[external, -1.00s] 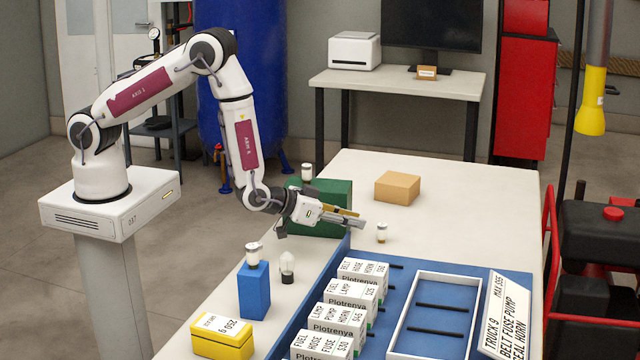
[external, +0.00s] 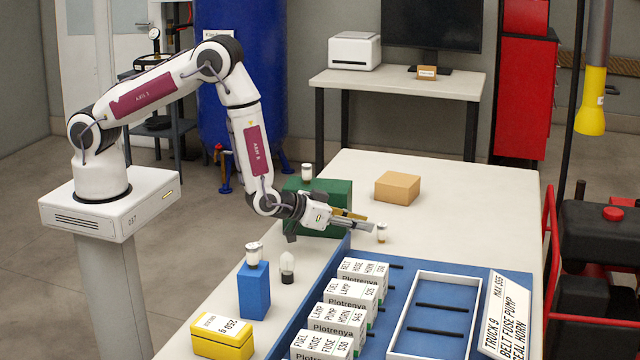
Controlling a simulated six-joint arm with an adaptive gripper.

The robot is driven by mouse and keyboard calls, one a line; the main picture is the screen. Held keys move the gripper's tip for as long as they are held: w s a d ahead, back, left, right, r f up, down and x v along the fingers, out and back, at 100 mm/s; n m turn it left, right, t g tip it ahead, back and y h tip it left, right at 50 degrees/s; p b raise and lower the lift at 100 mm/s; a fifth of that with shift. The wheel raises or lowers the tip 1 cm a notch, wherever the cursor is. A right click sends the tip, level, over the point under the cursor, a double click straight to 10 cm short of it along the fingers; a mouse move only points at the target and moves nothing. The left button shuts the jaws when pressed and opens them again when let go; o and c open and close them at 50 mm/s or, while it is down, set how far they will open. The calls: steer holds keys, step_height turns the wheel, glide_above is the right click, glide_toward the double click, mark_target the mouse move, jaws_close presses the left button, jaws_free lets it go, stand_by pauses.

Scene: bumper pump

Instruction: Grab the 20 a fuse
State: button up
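Several small fuse-like pieces with pale bodies are in view, and no amp rating on them is legible, so I cannot tell which is the 20 A fuse. One fuse-like piece (external: 382,233) stands upright on the white table just at my fingertips. Another (external: 307,172) stands on the green box, and another (external: 253,254) on the blue block. A clear bulb-like piece with a dark base (external: 287,267) stands beside the blue block. My gripper (external: 367,222) reaches right, nearly level, with its fingers apart. I cannot tell whether they touch or straddle the piece.
The green box (external: 329,192) is behind my gripper. A cardboard box (external: 397,187) sits further back. In front are labelled white boxes (external: 348,290), a white-rimmed tray (external: 477,283) and a sign (external: 507,317). A yellow box (external: 222,337) is at front left.

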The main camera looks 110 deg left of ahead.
mark_target(382, 227)
steer(key=shift+w+a, duration=0.1)
steer(key=shift+w, duration=0.05)
steer(key=shift+x, duration=2.45)
steer(key=c, duration=0.6)
